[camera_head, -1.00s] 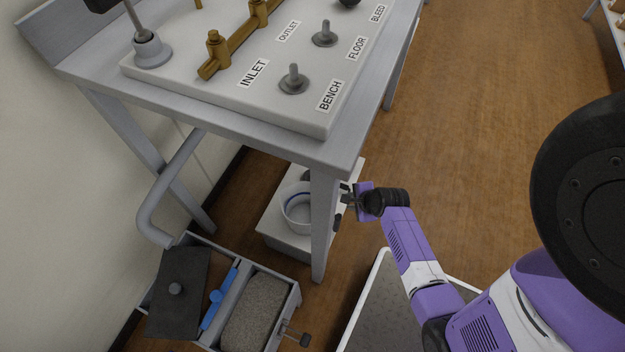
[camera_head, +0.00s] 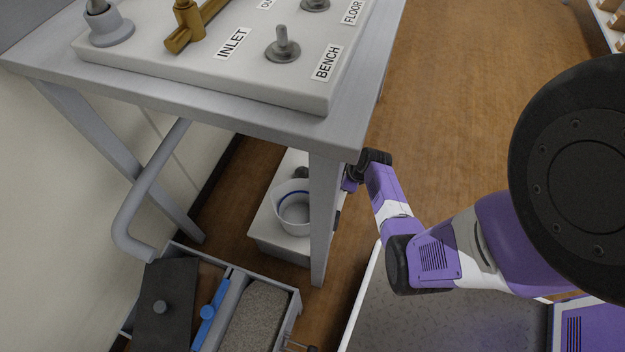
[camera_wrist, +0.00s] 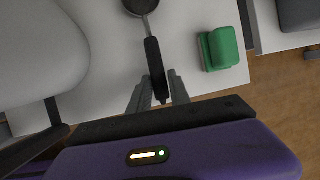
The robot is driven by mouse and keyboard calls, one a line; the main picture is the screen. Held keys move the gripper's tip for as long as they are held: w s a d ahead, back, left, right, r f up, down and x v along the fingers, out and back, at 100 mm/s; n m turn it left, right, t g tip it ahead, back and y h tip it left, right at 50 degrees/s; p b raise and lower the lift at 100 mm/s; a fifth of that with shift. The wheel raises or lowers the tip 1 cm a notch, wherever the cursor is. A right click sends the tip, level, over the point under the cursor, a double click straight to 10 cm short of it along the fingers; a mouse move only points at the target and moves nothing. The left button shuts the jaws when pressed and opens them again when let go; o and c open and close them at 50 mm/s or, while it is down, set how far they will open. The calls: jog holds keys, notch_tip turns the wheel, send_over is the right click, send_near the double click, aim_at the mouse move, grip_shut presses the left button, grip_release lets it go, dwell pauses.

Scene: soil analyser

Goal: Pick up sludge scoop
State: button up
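In the wrist view, the scoop has a long black handle (camera_wrist: 155,68) and a dark round bowl (camera_wrist: 139,5) at the top edge of the picture. It lies over a white surface. My gripper (camera_wrist: 159,92) is open, with one grey finger on each side of the handle's near end. Gaps show between the fingers and the handle, so they do not appear closed on it. In the head view, the table leg hides my fingertips and most of the scoop.
The low white stand (camera_head: 275,246) under the bench carries a white bucket (camera_head: 293,207). A metal bench leg (camera_head: 323,220) stands close to my arm. A green block (camera_wrist: 219,48) lies right of the scoop. A divided box (camera_head: 289,323) with a blue tool (camera_head: 210,312) is at lower left.

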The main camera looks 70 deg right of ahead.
jog(key=shift+w+f, duration=0.15)
jog(key=shift+f, duration=0.35)
grip_shut()
jog(key=shift+r, duration=0.1)
notch_tip(320, 180, up, 20)
jog(key=p, duration=0.8)
jog(key=shift+p, duration=0.4)
